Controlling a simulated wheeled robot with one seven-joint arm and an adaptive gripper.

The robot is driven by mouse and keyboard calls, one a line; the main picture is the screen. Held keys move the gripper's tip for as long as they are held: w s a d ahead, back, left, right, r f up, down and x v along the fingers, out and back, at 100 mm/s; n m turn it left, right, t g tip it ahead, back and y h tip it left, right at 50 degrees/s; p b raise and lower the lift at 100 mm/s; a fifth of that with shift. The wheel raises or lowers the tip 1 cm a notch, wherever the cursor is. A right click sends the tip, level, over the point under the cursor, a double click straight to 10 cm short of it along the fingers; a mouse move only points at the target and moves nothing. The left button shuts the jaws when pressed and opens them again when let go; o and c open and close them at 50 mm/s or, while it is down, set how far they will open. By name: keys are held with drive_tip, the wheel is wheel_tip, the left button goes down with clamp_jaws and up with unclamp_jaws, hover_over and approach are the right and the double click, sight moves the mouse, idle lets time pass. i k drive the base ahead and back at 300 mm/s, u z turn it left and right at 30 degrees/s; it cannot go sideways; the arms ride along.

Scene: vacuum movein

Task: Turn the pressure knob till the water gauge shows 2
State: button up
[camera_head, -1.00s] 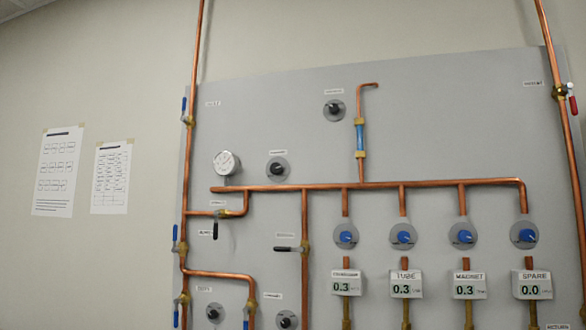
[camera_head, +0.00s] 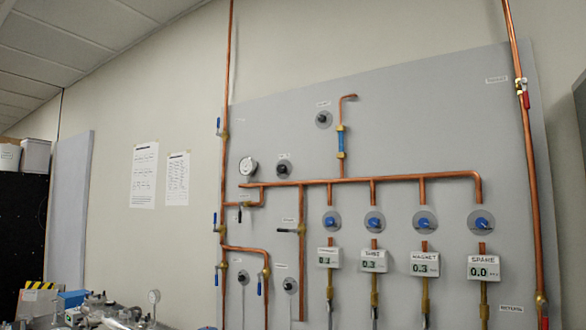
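The round white water gauge (camera_head: 248,167) sits on the grey panel above the left end of the horizontal copper pipe. Its needle and figures are too small to read. A black knob on a round grey plate (camera_head: 284,169) is just right of the gauge; its label is too small to read, so I cannot tell if it is the pressure knob. Similar black knobs are at the top (camera_head: 323,119) and lower down (camera_head: 243,277) (camera_head: 289,285). My gripper is not in view.
Several blue knobs (camera_head: 374,222) sit above digital readouts (camera_head: 424,264); the rightmost readout (camera_head: 484,268) shows 0.0. Copper pipes with lever valves cross the panel (camera_head: 430,120). Equipment (camera_head: 110,312) with a small gauge (camera_head: 154,296) stands at lower left. Dark shelving with boxes (camera_head: 35,156) is at far left.

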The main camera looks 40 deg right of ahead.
sight(281, 168)
drive_tip(key=z, duration=1.15)
